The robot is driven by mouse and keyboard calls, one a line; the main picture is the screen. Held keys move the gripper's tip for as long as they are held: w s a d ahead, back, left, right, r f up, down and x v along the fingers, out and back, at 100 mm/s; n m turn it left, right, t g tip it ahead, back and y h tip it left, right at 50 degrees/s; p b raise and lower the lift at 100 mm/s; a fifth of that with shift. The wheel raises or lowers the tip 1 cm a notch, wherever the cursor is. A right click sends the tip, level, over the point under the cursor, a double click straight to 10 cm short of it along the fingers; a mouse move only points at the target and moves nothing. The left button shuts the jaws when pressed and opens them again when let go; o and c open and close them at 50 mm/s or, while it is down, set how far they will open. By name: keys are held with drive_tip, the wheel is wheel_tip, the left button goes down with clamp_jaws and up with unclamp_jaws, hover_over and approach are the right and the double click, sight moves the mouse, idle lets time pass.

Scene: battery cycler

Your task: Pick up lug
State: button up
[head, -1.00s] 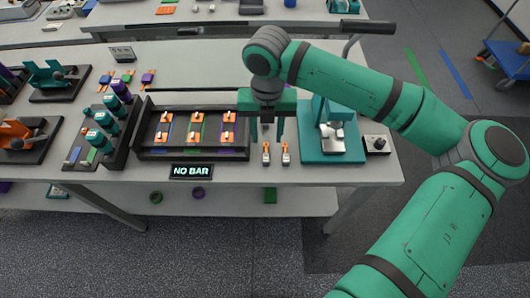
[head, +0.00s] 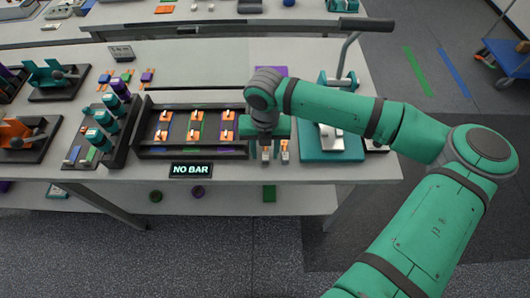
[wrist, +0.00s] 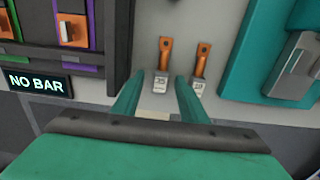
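Two lugs with orange shanks and silver, marked ends lie side by side on the bench, between the black tray and the teal press. In the wrist view the left lug (wrist: 162,65) lies just beyond and between my fingertips, and the right lug (wrist: 201,66) lies outside the right finger. My gripper (wrist: 160,84) is open and empty, its two green fingers apart. In the head view my gripper (head: 266,146) is low over the left lug and partly hides it. The right lug (head: 284,150) shows just to its right. I cannot tell whether a finger touches either lug.
The black tray (head: 192,153) with several orange-and-white pieces is left of my gripper. A "NO BAR" sign (head: 191,170) stands at the front edge. Bare bench lies in front of the lugs.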

sight(266, 154)
drive_tip(key=shift+w+d, duration=0.1)
clamp_jaws()
drive_tip(key=shift+r, duration=0.4)
wheel_tip(266, 154, up, 2)
drive_tip(key=shift+r, duration=0.1)
drive_tip(key=s+d+r, duration=0.4)
drive_tip(key=s+r, duration=0.6)
drive_tip(key=s, duration=0.3)
drive_tip(key=shift+s+d, duration=0.15)
